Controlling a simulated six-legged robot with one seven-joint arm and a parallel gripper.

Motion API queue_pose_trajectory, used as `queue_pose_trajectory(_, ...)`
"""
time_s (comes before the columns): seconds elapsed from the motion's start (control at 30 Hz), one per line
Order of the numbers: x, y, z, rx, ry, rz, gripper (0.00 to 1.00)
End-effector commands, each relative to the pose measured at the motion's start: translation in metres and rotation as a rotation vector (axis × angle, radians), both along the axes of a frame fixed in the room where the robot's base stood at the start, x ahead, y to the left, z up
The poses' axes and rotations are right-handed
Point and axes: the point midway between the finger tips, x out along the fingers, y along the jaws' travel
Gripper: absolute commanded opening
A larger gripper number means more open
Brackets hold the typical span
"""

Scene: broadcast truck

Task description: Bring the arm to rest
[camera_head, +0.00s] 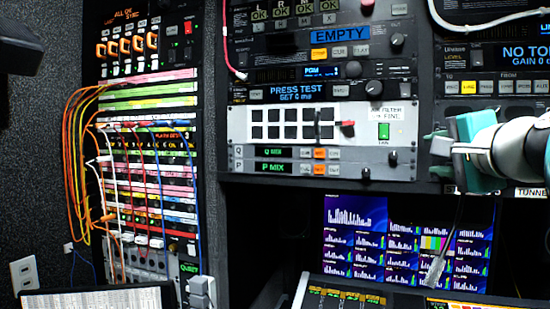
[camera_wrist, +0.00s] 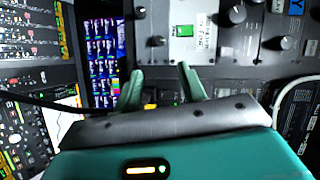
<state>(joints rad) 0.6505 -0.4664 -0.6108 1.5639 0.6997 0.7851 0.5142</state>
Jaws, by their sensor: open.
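My gripper (camera_head: 440,157) shows at the right of the head view, at the end of my white and teal arm. It is in front of the equipment rack, at the height of the panel with the green switch. In the wrist view, the two teal fingers of my gripper (camera_wrist: 162,80) stand apart with nothing between them. The rack panel with the lit green switch (camera_wrist: 184,31) lies beyond the fingertips. I cannot tell the exact gap between the fingers and the rack.
A rack panel (camera_head: 238,120) with black square buttons fills the middle. A patch bay (camera_head: 150,180) with orange and other coloured cables is at left. A screen (camera_head: 355,240) with blue displays sits below the rack, above a control desk (camera_head: 345,297). A pink cable (camera_head: 226,45) hangs nearby.

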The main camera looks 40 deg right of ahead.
Motion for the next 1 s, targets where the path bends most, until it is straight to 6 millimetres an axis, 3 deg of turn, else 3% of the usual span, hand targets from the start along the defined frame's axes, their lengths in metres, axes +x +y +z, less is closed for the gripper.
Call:
queue_pose_trajectory(0.3,0.003,0.001,-0.002,0.0,0.005,0.007,0.41)
queue_pose_trajectory(0.47,0.039,0.017,-0.027,-0.005,0.081,0.091,0.41)
queue_pose_trajectory(0.57,0.078,0.042,-0.057,-0.02,0.173,0.192,0.41)
queue_pose_trajectory(0.7,0.131,0.089,-0.106,-0.068,0.324,0.354,0.41)
queue_pose_trajectory(0.83,0.169,0.14,-0.153,-0.134,0.465,0.51,0.41)
queue_pose_trajectory(1.0,0.2,0.215,-0.216,-0.255,0.654,0.72,0.41)
